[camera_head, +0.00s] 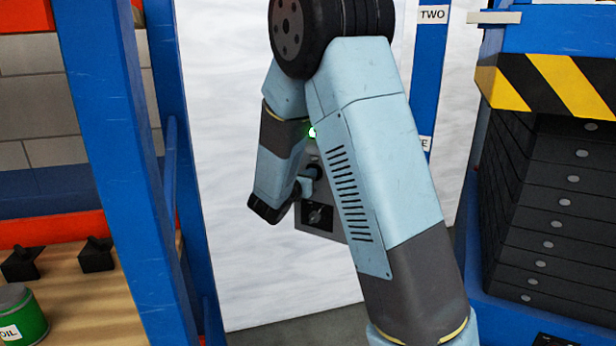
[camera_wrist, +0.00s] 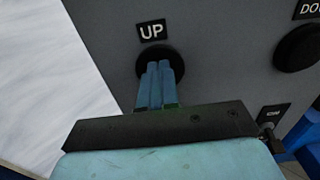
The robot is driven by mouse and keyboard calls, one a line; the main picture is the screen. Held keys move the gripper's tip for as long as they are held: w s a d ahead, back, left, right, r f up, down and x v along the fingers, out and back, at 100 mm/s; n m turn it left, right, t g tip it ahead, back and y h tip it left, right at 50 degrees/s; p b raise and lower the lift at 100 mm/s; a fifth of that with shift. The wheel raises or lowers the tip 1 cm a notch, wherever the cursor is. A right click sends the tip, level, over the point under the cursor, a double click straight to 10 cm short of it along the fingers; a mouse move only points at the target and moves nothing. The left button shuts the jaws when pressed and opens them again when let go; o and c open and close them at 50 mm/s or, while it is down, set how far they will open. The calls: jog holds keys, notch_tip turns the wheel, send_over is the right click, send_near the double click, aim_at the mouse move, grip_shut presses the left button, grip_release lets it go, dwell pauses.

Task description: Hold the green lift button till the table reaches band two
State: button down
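The grey control box (camera_head: 318,217) is partly hidden behind my arm in the head view. A small green light (camera_head: 312,132) glows above it. In the wrist view the UP label (camera_wrist: 152,30) sits over a round dark button surround (camera_wrist: 146,66). My gripper (camera_wrist: 160,68) is shut and empty, its two fingers together over the middle of that button. They hide its face, so its colour and how far it is pressed cannot be told. The lift table (camera_head: 560,35) is blue with a striped skirt. Its pale pointer (camera_head: 494,17) is about level with the TWO label (camera_head: 432,14).
A second dark button (camera_wrist: 298,48), partly labelled DO, and a small switch (camera_wrist: 268,130) are on the same panel. A blue rack post (camera_head: 115,150) stands left, with a green oil can (camera_head: 22,318) beyond. Black bellows (camera_head: 545,205) are below the table.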

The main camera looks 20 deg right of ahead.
jog(key=shift+w+d+r, duration=0.1)
jog(key=shift+d+r, duration=0.1)
jog(key=shift+d, duration=0.2)
jog(key=v, duration=1.4)
jog(key=shift+a, duration=0.45)
jog(key=shift+f, duration=0.15)
jog(key=s+d+r+m+g+y, duration=0.35)
jog(key=s+d+m+g, duration=0.65)
jog(key=s+d+m, duration=0.6)
jog(key=s+a+r+m+t+y, duration=0.1)
jog(key=s+a+r+m+y, duration=0.1)
jog(key=s+a+m+y, duration=0.1)
jog(key=s+a+r+m+t+y, duration=0.1)
jog(key=s+a+r+m+y, duration=0.2)
jog(key=s+m+y, duration=0.3)
jog(key=s+a+m, duration=0.1)
jog(key=s+m, duration=0.1)
jog(key=s, duration=0.2)
jog(key=shift+a+t, duration=0.3)
jog(key=shift+a, duration=0.05)
